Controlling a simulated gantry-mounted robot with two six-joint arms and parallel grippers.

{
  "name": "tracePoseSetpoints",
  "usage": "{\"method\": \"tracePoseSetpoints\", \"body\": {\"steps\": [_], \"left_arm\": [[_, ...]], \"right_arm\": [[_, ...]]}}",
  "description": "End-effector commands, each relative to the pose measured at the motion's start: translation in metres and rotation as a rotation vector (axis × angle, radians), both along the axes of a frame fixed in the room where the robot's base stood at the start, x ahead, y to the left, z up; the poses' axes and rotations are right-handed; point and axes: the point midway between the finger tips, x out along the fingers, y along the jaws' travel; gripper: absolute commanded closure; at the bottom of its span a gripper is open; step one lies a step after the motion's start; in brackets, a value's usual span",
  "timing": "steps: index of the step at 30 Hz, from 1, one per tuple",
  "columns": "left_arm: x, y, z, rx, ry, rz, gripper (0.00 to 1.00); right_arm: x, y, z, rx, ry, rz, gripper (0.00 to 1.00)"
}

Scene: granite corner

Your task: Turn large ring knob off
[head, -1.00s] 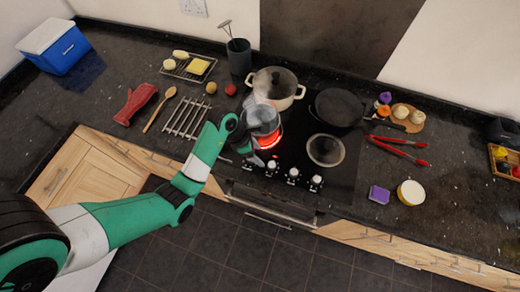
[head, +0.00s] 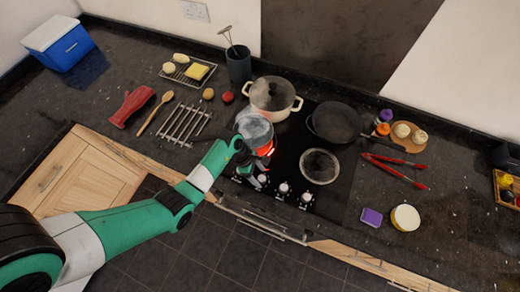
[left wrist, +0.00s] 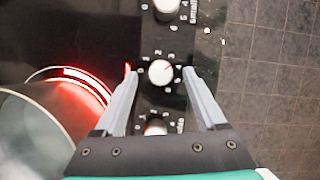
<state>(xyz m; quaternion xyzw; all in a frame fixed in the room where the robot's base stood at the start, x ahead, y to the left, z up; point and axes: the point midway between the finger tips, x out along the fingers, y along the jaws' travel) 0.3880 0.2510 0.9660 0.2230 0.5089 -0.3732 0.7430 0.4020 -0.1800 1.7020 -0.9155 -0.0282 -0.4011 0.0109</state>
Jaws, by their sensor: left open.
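A row of white-topped knobs (head: 283,187) runs along the front of the black hob. My left gripper (head: 251,172) is over the left end of this row, open. In the left wrist view one white knob (left wrist: 160,73) shows between the two spread fingertips, with a gap on each side. A second knob (left wrist: 166,8) is above it, and a third (left wrist: 155,128) is partly hidden by my gripper body. The printed labels are too small to read surely, so I cannot tell which is the large ring knob. My right gripper is not in view.
A glowing red ring (left wrist: 80,85) is lit beside the knobs, partly under a steaming glass pot (head: 254,130). A cream pot (head: 272,95), a black pan (head: 336,121) and a round lid (head: 319,166) occupy the hob. Red tongs (head: 395,170) lie to the right.

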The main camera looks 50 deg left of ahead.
Motion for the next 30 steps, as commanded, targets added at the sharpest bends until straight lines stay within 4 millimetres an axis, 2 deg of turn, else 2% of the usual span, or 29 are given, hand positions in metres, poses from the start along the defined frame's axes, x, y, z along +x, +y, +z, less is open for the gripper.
{"method": "tracePoseSetpoints", "body": {"steps": [4,12,24,30], "left_arm": [[0.0019,-0.0041,-0.0096,0.001,0.001,0.000,0.27],[0.0023,-0.0043,-0.0115,0.001,-0.001,0.000,0.27],[0.0023,-0.0042,-0.0111,0.001,-0.001,0.000,0.99],[0.0022,-0.0043,-0.0110,0.001,0.000,0.004,1.00]], "right_arm": [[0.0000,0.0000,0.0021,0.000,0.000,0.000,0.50],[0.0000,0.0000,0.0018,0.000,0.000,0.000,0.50],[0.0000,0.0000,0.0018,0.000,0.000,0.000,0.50],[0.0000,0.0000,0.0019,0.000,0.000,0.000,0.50]]}}
